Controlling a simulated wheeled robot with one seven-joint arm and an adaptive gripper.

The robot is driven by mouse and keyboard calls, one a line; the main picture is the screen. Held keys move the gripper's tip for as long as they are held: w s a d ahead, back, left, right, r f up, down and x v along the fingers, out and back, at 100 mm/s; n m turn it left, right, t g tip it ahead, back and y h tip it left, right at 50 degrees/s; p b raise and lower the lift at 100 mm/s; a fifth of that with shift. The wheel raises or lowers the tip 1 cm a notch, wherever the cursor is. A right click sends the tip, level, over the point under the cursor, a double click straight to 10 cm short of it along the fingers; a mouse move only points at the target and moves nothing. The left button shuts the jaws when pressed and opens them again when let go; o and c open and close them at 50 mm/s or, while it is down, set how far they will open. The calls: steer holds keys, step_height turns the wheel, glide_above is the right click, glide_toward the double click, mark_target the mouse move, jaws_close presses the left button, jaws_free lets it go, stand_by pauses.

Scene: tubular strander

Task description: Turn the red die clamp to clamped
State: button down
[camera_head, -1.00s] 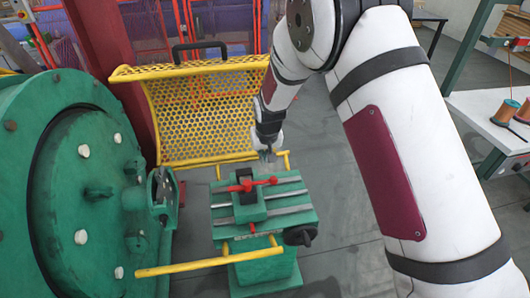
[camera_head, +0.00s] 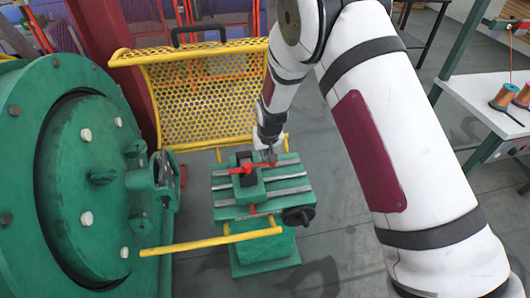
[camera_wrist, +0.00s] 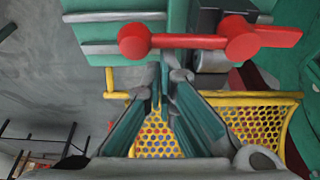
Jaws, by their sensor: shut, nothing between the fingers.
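The red die clamp (camera_head: 247,169) lies across the top of the green block on the slotted bed (camera_head: 292,184). Its handle runs nearly level, with a round knob on the right in the head view. In the wrist view the red clamp (camera_wrist: 195,41) shows its knob at left, hub at right and a tapered end beyond. My gripper (camera_head: 272,158) is at the knob end of the handle. In the wrist view my gripper (camera_wrist: 168,76) has its fingertips together, empty, just below the handle between knob and hub. Whether they touch it I cannot tell.
A yellow mesh guard (camera_head: 200,95) stands behind the bed, and a yellow rail (camera_head: 205,240) runs in front. A large green drum machine (camera_head: 75,185) fills the left. A black knob (camera_head: 299,216) sticks out at the bed's front right.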

steer(key=shift+s+d+m+p, duration=0.3)
steer(key=shift+s+m, duration=0.1)
steer(key=shift+m, duration=0.3)
steer(key=shift+s+d+m+h+p, duration=0.2)
steer(key=shift+s+m+h+p, duration=0.4)
steer(key=shift+m, duration=0.4)
steer(key=s+a+m+g+h+p, duration=0.1)
steer(key=s+a+m+g+h, duration=0.1)
steer(key=s+m, duration=0.6)
steer(key=m+h, duration=0.1)
steer(key=m, duration=0.4)
steer(key=shift+a+p, duration=0.15)
steer(key=shift+p, duration=0.2)
steer(key=shift+a, duration=0.1)
